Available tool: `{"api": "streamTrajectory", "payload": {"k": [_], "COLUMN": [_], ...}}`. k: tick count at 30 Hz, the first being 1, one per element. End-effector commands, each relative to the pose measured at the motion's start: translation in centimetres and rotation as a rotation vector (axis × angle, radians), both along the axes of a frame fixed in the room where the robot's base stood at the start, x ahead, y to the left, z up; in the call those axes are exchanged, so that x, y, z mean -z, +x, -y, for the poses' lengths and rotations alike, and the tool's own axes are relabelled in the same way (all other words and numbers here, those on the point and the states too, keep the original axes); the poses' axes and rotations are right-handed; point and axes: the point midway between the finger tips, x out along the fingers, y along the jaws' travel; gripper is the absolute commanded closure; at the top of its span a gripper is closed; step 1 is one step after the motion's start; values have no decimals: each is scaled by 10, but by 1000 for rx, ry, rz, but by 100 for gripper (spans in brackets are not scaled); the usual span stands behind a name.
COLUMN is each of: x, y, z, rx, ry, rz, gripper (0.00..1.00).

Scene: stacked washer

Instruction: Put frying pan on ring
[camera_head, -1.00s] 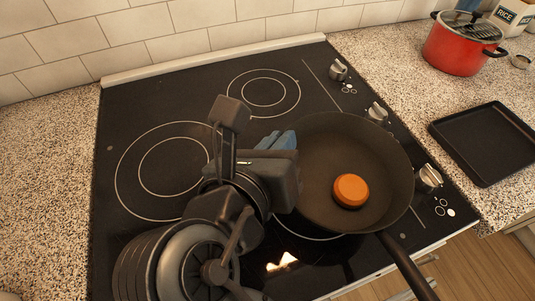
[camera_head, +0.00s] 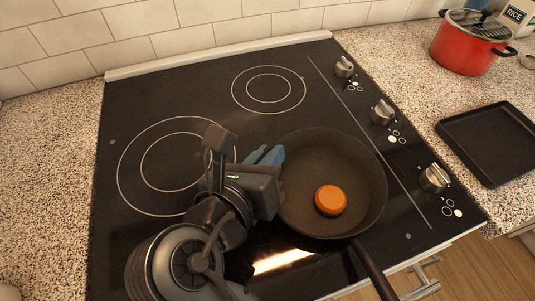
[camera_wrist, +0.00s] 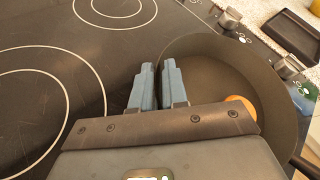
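The dark frying pan (camera_head: 340,155) is at the front right of the black glass cooktop (camera_head: 120,120), with an orange round item (camera_head: 331,200) inside. Its handle (camera_head: 375,272) points to the front. My gripper (camera_head: 270,155) is at the pan's left rim. In the wrist view, the blue fingertips (camera_wrist: 158,85) are close together, with the left wall of the pan (camera_wrist: 190,48) between them. I cannot tell whether the pan's base touches the glass. Any ring under the pan is hidden. The left ring (camera_head: 120,175) and the back ring (camera_head: 268,90) are bare.
Knobs (camera_head: 382,112) line the cooktop's right side. A black tray (camera_head: 490,140) and a red pot (camera_head: 462,45) stand on the right counter. A tiled wall (camera_head: 180,45) runs behind.

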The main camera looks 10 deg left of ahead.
Motion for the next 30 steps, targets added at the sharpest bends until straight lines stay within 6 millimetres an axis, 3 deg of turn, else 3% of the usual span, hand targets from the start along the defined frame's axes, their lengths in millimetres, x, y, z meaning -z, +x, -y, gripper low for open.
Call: {"api": "streamTrajectory", "payload": {"k": [6,17,30], "x": [0,-4,-35], "y": [0,-8,-82], "z": [0,-2,-20], "rx": [0,-2,-3], "ry": [0,1,1], "rz": [0,1,0], "gripper": [66,66,66]}}
